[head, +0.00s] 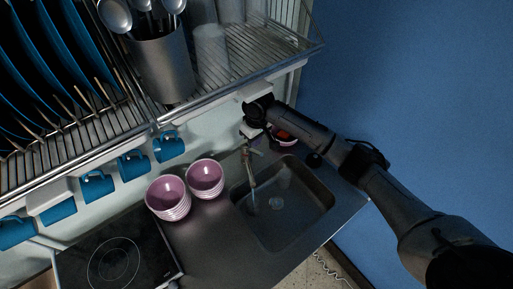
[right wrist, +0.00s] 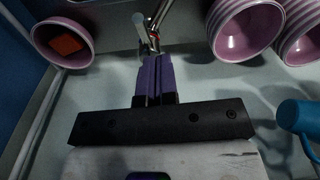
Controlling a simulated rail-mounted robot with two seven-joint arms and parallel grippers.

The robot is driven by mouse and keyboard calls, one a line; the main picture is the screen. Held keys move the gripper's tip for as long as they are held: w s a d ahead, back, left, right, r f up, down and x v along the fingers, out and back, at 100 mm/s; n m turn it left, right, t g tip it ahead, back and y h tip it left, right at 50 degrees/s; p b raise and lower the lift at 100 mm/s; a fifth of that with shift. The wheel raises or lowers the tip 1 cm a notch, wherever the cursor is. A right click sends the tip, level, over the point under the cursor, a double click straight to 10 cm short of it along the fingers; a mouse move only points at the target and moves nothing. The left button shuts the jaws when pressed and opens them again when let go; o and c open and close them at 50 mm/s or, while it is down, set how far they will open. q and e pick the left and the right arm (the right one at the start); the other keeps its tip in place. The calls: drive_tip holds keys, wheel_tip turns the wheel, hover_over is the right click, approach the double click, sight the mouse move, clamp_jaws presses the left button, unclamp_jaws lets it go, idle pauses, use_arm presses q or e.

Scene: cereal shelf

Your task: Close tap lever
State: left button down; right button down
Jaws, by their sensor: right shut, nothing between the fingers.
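The tap (head: 248,168) stands at the back edge of the sink (head: 318,222), its spout reaching over the basin. A pale streak below the spout looks like running water. In the right wrist view the metal tap (right wrist: 156,22) is at the top centre, with a light grey lever-like piece (right wrist: 140,27) on its left. My right gripper (head: 257,142) is behind the tap in the head view. In the right wrist view its purple fingers (right wrist: 156,58) are together and empty, with tips close to the tap's base. I cannot tell whether they touch it. My left gripper is out of view.
Two stacks of pink bowls (head: 168,197) (head: 205,177) stand left of the sink. Another pink bowl (right wrist: 62,44) holds an orange item. Blue mugs (head: 133,164) hang below the dish rack (head: 205,98). A hob (head: 115,262) is at lower left.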

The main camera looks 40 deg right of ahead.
sight(255, 150)
drive_tip(key=w+d+r+m, duration=0.1)
drive_tip(key=w+d+r, duration=0.1)
drive_tip(key=d, duration=0.1)
drive_tip(key=f, duration=0.9)
drive_tip(key=shift+w+a, duration=0.15)
drive_tip(key=shift+w, duration=0.05)
